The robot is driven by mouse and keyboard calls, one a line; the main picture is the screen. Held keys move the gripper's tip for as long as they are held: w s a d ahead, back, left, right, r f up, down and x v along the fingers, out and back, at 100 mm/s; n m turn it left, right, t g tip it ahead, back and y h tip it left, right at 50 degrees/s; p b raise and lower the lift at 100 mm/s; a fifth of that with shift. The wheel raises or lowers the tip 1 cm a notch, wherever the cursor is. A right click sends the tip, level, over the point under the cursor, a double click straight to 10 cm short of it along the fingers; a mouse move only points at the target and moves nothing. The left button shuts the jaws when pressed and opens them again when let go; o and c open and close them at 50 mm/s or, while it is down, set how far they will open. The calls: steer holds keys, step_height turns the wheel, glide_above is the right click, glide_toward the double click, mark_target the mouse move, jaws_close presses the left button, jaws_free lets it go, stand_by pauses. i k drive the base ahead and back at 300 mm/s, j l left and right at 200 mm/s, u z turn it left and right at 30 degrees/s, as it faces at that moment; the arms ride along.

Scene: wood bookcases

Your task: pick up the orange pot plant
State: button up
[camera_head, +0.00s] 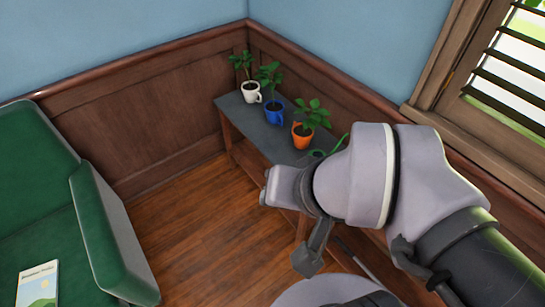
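The orange pot plant (303,135) stands upright on a dark grey shelf top (237,111) against the wall, right of a blue pot plant. Its green leaves show clearly above the pot. My gripper (297,222) is in front of the shelf, below the orange pot in the picture and apart from it. I see it from behind and above, and my own wrist covers part of it. I cannot tell whether its fingers are open or shut. Nothing held shows.
A blue pot plant (274,112) and a white pot plant (250,92) stand to the left on the shelf. A green object (340,143) is partly hidden behind my arm. A green armchair (110,235) holds a book (38,285). Wood floor (205,225) lies clear between.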

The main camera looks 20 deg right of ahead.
mark_target(302, 132)
steer(key=i+j+z, duration=0.35)
steer(key=z, duration=0.15)
steer(key=i+j+z, duration=0.6)
steer(key=j+z, duration=0.35)
steer(key=j, duration=0.15)
steer(key=i+j+z, duration=0.1)
steer(key=j+z, duration=0.4)
steer(key=j, duration=0.15)
steer(key=j+z, duration=0.5)
steer(key=j, duration=0.2)
steer(key=k+j+z, duration=0.1)
steer(key=j+z, duration=0.4)
steer(key=j, duration=0.15)
